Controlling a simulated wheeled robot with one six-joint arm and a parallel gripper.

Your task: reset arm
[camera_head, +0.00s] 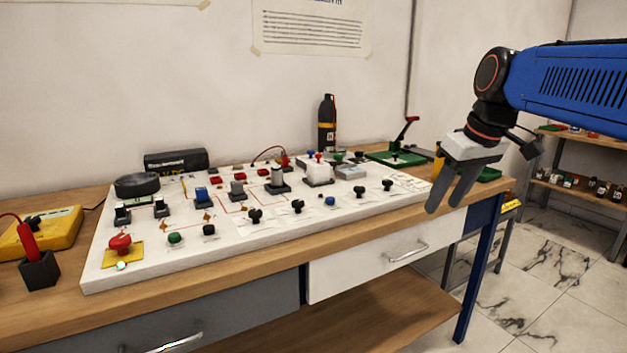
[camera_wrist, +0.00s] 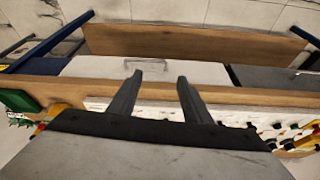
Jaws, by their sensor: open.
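My gripper (camera_head: 450,193) hangs from my blue arm at the right of the head view, fingers pointing down. It is open, and nothing shows between the fingers. It is in front of the right end of the white gauge board (camera_head: 150,262), near the bench's front edge, and appears above it. In the wrist view my gripper (camera_wrist: 160,90) shows two dark, separated fingers, with the white drawer front (camera_wrist: 215,73) behind them. The board carries a red button on a yellow base (camera_head: 121,244), several knobs and switches, and a round black gauge (camera_head: 137,184).
The wooden bench (camera_head: 270,258) has drawers below its front edge. A yellow meter (camera_head: 45,232) and a dark holder (camera_head: 39,270) stand at the left. A black bottle (camera_head: 327,124) and a green crank device (camera_head: 397,155) stand at the back. Shelves (camera_head: 580,190) are at the right.

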